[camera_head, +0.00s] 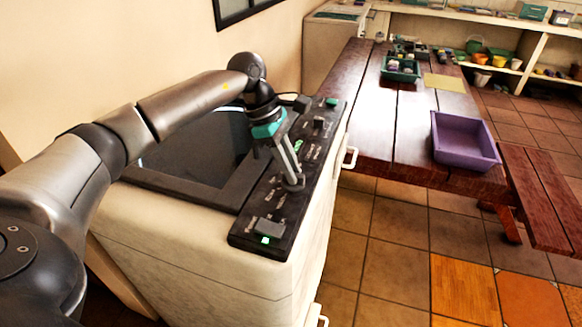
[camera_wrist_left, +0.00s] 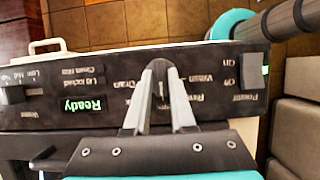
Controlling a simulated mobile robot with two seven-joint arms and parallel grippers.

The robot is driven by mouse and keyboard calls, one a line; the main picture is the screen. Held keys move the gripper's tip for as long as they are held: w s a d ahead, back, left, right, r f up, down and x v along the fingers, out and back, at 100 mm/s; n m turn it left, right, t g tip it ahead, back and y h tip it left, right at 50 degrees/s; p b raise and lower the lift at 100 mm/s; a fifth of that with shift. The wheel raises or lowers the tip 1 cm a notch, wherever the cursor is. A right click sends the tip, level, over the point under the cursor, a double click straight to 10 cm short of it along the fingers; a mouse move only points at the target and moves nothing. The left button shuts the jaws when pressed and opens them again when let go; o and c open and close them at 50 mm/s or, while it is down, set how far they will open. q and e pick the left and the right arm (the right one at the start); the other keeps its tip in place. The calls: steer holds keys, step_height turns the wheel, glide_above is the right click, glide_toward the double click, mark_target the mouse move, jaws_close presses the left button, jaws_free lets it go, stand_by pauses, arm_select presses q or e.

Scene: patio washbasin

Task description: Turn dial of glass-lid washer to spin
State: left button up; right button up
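The glass-lid washer (camera_head: 190,235) stands at the left with its dark glass lid (camera_head: 197,150) shut. Its dark control panel (camera_head: 262,222) runs along the right edge of the top. My left gripper (camera_head: 295,182) reaches down to the panel's middle. In the left wrist view my left gripper (camera_wrist_left: 161,78) has its two fingers on either side of the dark dial (camera_wrist_left: 161,88), apparently shut on it. Labels around the dial appear upside down, one like "Drain"; its exact setting is unclear. A green "Ready" display (camera_wrist_left: 84,104) is lit. My right gripper is out of view.
A power switch (camera_head: 270,227) with a green light sits at the panel's near end. Another knob (camera_head: 319,123) is toward the far end. A wooden table (camera_head: 400,140) with a purple tub (camera_head: 462,168) stands to the right. Tiled floor is clear in front.

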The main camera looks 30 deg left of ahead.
arm_select(q)
steer(key=o, duration=0.4)
steer(key=shift+c, duration=0.2)
steer(key=v, duration=1.5)
steer(key=shift+p, duration=0.45)
